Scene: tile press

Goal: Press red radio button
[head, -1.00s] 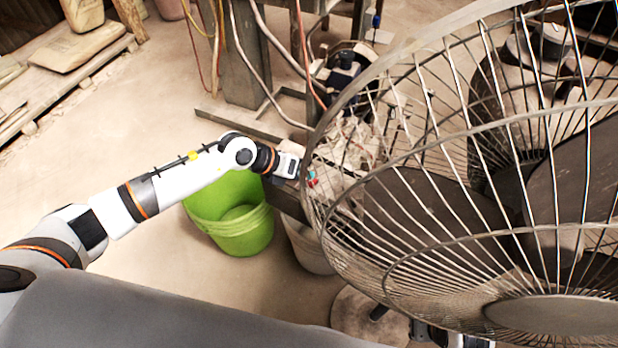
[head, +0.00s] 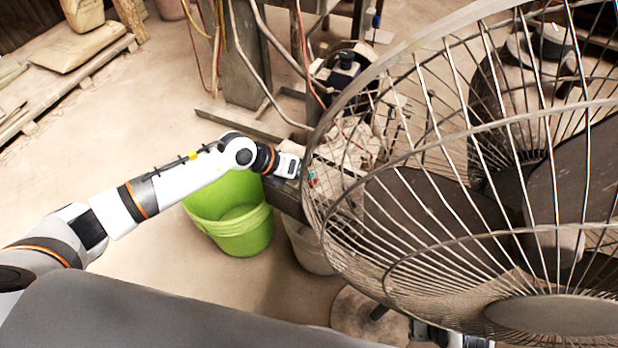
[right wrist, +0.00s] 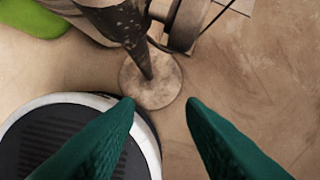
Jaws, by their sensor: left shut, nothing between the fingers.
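A small red spot (head: 312,183), which looks like the red button, shows in the head view behind the left edge of the fan cage. My left gripper (head: 308,174) reaches it from the left, with its fingers shut and empty. A bit of teal shows at its tip, right beside the red spot. The cage wires partly cover both, so I cannot tell whether they touch. My right gripper (right wrist: 161,101) is open in the right wrist view, with its two green fingers apart and nothing between them.
A large wire-caged fan (head: 480,170) fills the right of the head view. A green bucket (head: 238,228) stands below my left forearm, and a pale bucket (head: 308,250) is beside it. A round base plate (right wrist: 152,82) lies below my right gripper. The floor at left is open.

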